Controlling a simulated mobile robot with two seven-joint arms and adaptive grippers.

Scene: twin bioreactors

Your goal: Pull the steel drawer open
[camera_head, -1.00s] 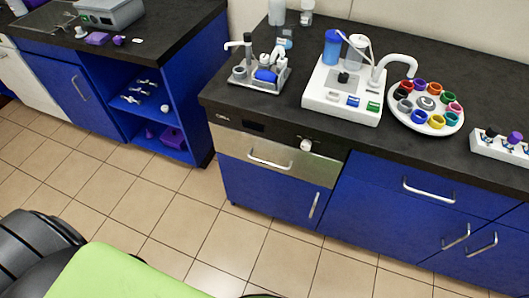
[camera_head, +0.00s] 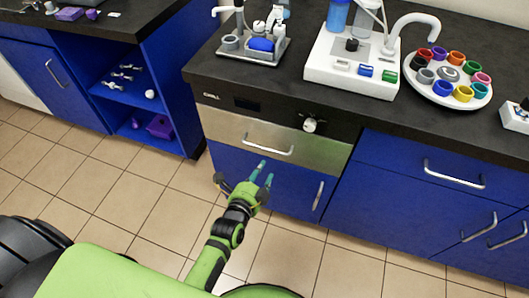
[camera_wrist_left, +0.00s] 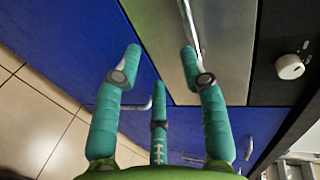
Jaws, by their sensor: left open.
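The steel drawer (camera_head: 225,128) is a brushed metal front in the cabinet under the dark counter. It looks closed, level with the cabinet face. Its bar handle (camera_head: 268,147) runs across the middle of the front. My left gripper (camera_head: 256,178) is open and empty, just below and in front of the handle. In the left wrist view, the three teal fingers (camera_wrist_left: 162,62) are spread, with the handle (camera_wrist_left: 193,32) beyond the tips near the right finger. The steel front (camera_wrist_left: 228,45) also shows there. My right gripper is not in view.
A black panel with a white knob (camera_head: 310,125) is directly above the drawer. A blue door (camera_head: 290,190) with its own handle is below it. Lab equipment (camera_head: 345,65) and a round rack of colored cups (camera_head: 447,73) stand on the counter. The tiled floor is clear.

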